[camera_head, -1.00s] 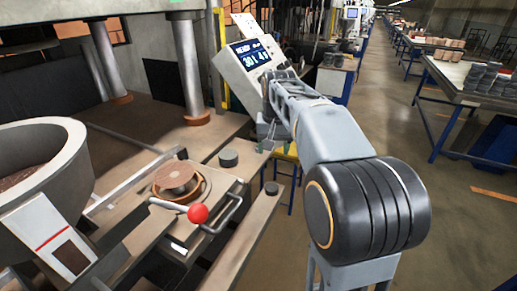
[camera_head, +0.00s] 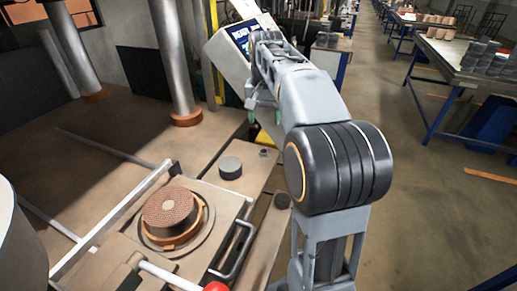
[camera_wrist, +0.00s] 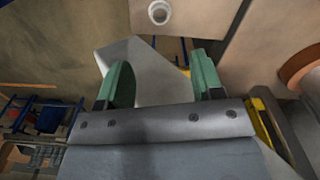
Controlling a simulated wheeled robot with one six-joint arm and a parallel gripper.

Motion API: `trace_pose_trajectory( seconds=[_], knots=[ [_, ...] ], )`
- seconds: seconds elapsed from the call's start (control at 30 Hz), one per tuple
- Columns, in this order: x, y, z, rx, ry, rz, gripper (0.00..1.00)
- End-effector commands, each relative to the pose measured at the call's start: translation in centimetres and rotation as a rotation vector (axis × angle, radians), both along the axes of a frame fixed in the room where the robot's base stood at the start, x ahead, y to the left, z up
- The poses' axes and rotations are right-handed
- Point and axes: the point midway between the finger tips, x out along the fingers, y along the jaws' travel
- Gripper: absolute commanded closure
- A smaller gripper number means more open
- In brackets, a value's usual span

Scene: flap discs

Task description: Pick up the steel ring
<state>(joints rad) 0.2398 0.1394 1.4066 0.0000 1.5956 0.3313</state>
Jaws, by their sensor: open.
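A small pale ring, which looks like the steel ring (camera_wrist: 158,12), lies on a brown surface at the top edge of the wrist view. A small grey thing (camera_head: 263,152) on the bench in the head view may be the same ring, but it is too small to tell. My gripper (camera_wrist: 160,75) has two green fingers spread apart with nothing between them. The ring is beyond the fingertips and apart from them. In the head view my gripper (camera_head: 264,103) hangs under the arm's far end, partly hidden by it.
A grey cylinder (camera_head: 230,168) stands on the bench. A brown disc stack (camera_head: 170,212) sits on the press plate beside a bar handle (camera_head: 236,250) with a red knob (camera_head: 216,287). A steel column (camera_head: 172,60) and a tilted display box (camera_head: 232,45) stand behind.

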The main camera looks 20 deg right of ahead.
Motion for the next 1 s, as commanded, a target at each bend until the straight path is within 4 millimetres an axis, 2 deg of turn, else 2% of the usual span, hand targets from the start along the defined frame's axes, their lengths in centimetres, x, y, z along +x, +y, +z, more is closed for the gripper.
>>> trace_pose_trajectory(
  seconds=[0.1,0.3,0.57,0.83,1.0],
  knots=[
    [0.0,0.4,-2.4,0.001,0.004,0.009,0.39],
    [0.1,0.8,-5.3,0.0,0.002,0.018,0.39],
    [0.1,0.7,-6.7,0.0,0.002,0.016,0.39],
    [0.0,0.3,-10.2,0.0,0.002,0.014,0.39],
    [0.0,0.3,-11.5,0.0,0.0,0.013,0.39]
  ],
)
